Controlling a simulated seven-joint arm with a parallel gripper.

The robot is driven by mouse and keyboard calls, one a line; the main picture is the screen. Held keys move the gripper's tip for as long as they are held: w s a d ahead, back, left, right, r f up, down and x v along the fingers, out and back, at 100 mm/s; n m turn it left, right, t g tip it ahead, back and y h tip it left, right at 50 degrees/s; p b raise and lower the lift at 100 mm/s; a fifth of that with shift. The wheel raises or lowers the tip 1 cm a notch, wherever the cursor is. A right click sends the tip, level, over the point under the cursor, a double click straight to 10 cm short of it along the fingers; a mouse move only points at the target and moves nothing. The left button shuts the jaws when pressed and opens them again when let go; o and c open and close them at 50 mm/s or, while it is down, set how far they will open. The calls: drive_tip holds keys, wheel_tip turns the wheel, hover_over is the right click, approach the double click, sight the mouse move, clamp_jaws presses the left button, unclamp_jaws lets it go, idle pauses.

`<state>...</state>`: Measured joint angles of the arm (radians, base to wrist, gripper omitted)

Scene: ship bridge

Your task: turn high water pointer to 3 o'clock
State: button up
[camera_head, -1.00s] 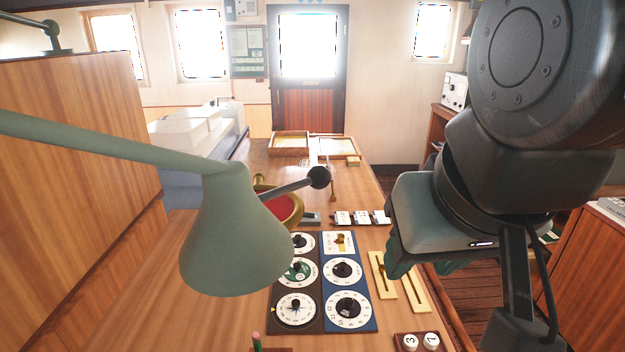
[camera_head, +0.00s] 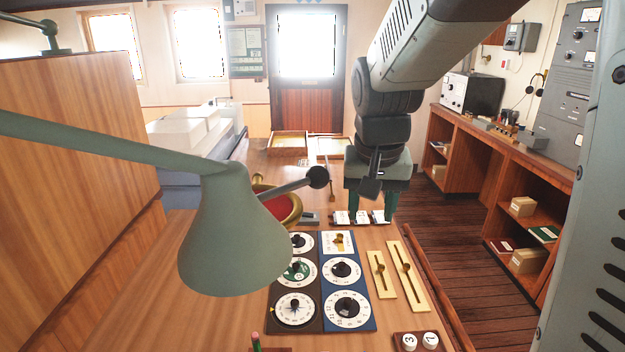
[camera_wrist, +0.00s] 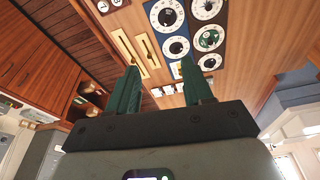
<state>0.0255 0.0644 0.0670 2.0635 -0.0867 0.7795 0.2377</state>
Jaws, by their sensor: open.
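Several round white dials with dark knobs sit in two columns on the tabletop panels. The blue panel (camera_head: 367,262) has a middle dial (camera_head: 354,278) and a lower dial (camera_head: 361,314). The dark panel has an upper dial (camera_head: 308,249), a green-centred dial (camera_head: 287,275) and a compass-like dial (camera_head: 281,313). Labels are too small to read, so I cannot tell which is the high water pointer. My gripper (camera_head: 370,208) is open and empty, fingers down, beyond the panels near the white switches. In the wrist view, dials (camera_wrist: 176,56) show beyond its fingertips (camera_wrist: 160,68).
A row of white switches (camera_head: 343,214) is close below my fingers. Two brass slider plates (camera_head: 381,291) lie right of the dials. A green lamp (camera_head: 230,235) partly covers the left side. A red-lined brass bowl (camera_head: 277,205) stands behind it. White buttons (camera_head: 409,341) are in front.

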drive_tip(key=w+f+m+g, duration=0.1)
drive_tip(key=w+f+g, duration=0.1)
drive_tip(key=w+f, duration=0.8)
drive_tip(key=m, duration=0.1)
approach(348, 300)
drive_tip(key=shift+g+y, duration=0.3)
drive_tip(key=shift+g, duration=0.1)
drive_tip(key=f, duration=0.8)
drive_tip(key=shift+w+d+f, duration=0.1)
drive_tip(key=shift+w+d, duration=0.15)
drive_tip(key=shift+w, duration=0.1)
clamp_jaws()
